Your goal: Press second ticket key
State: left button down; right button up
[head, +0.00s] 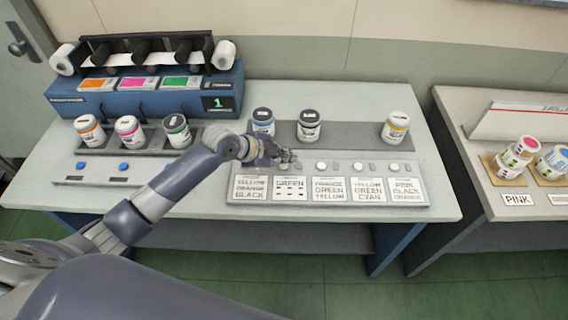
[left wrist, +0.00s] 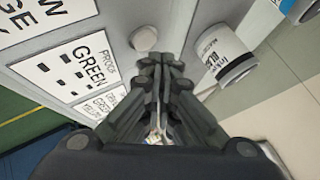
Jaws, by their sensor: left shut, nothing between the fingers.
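A sloped grey ticket panel (head: 330,207) carries a row of white cards with round white keys behind them. The second card (head: 290,188) reads GREEN; it also shows in the left wrist view (left wrist: 75,68). Three keys show to the right of my left gripper in the head view, the nearest being the third key (head: 321,166). My left gripper (head: 288,161) is shut and empty above the panel's back edge, hiding the keys on the left. In the left wrist view a round key (left wrist: 144,38), roughly in line with the GREEN card, lies just beyond the fingertips; contact cannot be told. My right gripper is not in view.
Behind the panel a dark tray (head: 350,134) holds a cyan-banded jar (head: 263,121), a black jar (head: 309,126) and a yellow jar (head: 395,128). At left stand the blue rewinder (head: 150,98), more jars and a plate with two blue buttons (head: 97,178). A second table is at right.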

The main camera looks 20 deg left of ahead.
aim_at(285, 167)
pick_arm(q)
jog(key=shift+f, duration=0.1)
dwell(0.3)
jog(key=shift+f, duration=0.35)
jog(key=shift+f+b, duration=0.4)
jog(key=shift+b, duration=0.1)
dwell(0.4)
dwell(0.4)
jog(key=shift+r+p, duration=0.75)
jog(key=shift+r, duration=0.1)
notch_tip(285, 167, up, 5)
jog(key=p, duration=0.4)
dwell(0.5)
